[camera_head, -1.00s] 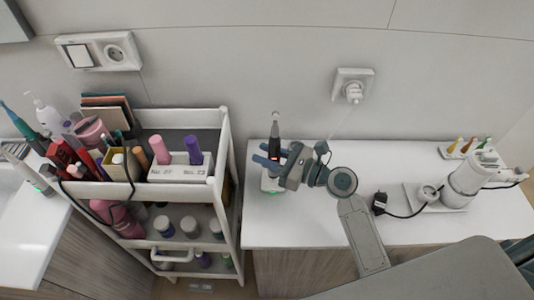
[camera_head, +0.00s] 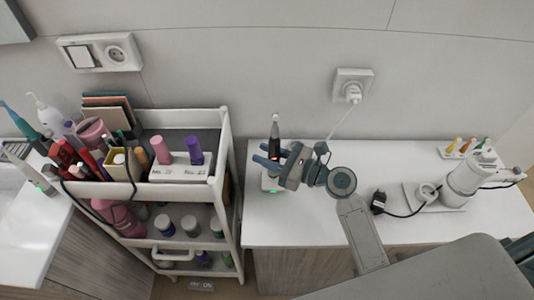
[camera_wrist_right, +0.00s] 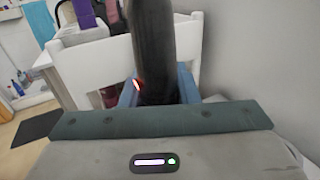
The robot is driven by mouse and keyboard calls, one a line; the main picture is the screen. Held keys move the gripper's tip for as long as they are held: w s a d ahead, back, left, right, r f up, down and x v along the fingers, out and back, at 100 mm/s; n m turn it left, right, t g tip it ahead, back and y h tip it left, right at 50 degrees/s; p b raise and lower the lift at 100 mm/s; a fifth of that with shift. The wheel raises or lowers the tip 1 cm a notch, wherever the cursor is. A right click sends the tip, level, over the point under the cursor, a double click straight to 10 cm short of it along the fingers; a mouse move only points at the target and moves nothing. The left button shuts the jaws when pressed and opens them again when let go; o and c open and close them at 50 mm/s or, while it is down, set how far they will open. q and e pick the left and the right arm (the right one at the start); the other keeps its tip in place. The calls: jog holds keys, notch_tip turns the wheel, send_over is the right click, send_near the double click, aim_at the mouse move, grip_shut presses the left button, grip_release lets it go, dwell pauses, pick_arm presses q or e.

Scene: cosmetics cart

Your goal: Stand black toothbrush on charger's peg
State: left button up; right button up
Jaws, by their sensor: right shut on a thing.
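The black toothbrush (camera_head: 275,130) stands about upright in my right gripper (camera_head: 269,157), with a small orange-red light on its handle. The gripper's blue fingers are shut around the handle. In the right wrist view the dark handle (camera_wrist_right: 155,45) rises between the fingers, with the red light at its left side. The white charger (camera_head: 271,186) is on the counter just below the gripper, with a green light showing. Its peg and the lower end of the toothbrush are hidden, so I cannot tell whether they touch. My left gripper is not in view.
A white cart (camera_head: 226,150) with cosmetics and bottles stands left of the counter (camera_head: 310,225). A wall socket (camera_head: 352,86) with a plug is behind. A black adapter (camera_head: 378,203) with its cable and a white device (camera_head: 468,180) sit at the right. Mid-counter behind my arm is clear.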

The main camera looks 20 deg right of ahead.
jog(key=shift+f+b, duration=0.6)
jog(key=shift+f, duration=0.65)
dwell(0.3)
jog(key=o, duration=1.1)
jog(key=shift+s, duration=0.1)
jog(key=b+v, duration=0.3)
jog(key=v, duration=0.6)
jog(key=shift+f, duration=0.15)
jog(key=shift+b+v, duration=0.45)
jog(key=shift+v, duration=0.45)
